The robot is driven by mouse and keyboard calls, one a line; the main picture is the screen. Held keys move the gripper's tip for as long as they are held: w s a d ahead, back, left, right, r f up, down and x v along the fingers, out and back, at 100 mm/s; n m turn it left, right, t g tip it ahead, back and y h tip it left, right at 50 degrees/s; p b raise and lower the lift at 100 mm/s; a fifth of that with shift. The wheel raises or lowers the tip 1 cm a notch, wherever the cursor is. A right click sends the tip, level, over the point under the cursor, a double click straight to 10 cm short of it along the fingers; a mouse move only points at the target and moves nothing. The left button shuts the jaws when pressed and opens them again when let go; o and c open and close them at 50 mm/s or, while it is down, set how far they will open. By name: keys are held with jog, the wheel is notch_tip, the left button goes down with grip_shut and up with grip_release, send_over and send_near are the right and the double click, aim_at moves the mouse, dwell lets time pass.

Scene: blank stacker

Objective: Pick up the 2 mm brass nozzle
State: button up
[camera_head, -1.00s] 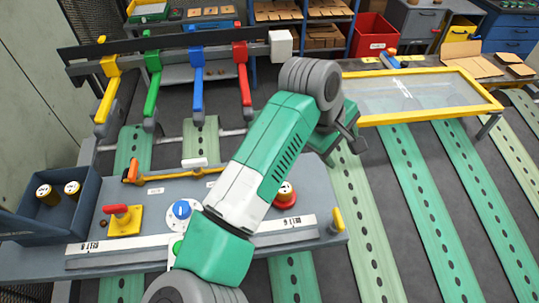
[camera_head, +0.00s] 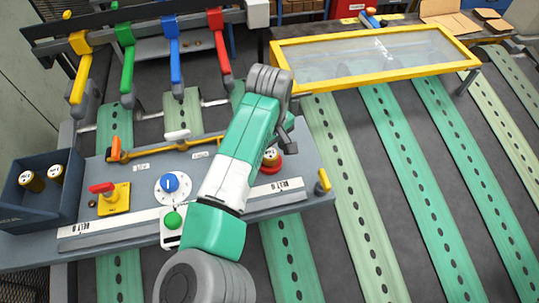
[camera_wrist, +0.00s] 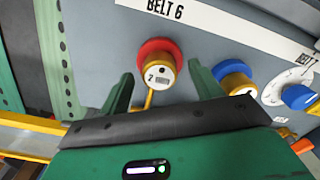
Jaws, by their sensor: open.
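The 2 mm brass nozzle (camera_wrist: 158,76) stands in a red ring on the grey panel in the wrist view, its "2" label facing the camera. In the head view the nozzle (camera_head: 270,155) shows just right of my arm, partly covered. My gripper (camera_wrist: 160,70) is open, with one green finger to each side of the nozzle in the wrist picture. The fingers look short of it and apart from it. In the head view my gripper (camera_head: 286,137) is mostly hidden behind my wrist.
Another brass piece with a blue ring (camera_wrist: 236,80) stands beside it in the wrist view. The panel (camera_head: 140,172) carries a blue dial (camera_head: 170,185), a green button (camera_head: 173,220) and a yellow peg (camera_head: 322,182). A dark bin (camera_head: 65,208) at left holds two brass nozzles.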

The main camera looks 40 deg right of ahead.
aim_at(269, 153)
jog(key=shift+f, duration=0.2)
jog(key=c, duration=1.2)
jog(key=shift+o, duration=0.2)
jog(key=shift+r, duration=0.1)
jog(key=shift+r, duration=0.5)
notch_tip(269, 153, up, 3)
jog(key=shift+f+b, duration=0.2)
jog(key=shift+b, duration=0.35)
jog(key=s+a+b, duration=0.1)
jog(key=s+a, duration=0.3)
jog(key=s, duration=0.3)
jog(key=s+a+r+b, duration=0.1)
jog(key=s+a, duration=0.3)
jog(key=s, duration=0.2)
jog(key=shift+s+a+r, duration=0.15)
jog(key=shift+s+a, duration=0.05)
jog(key=shift+s, duration=0.15)
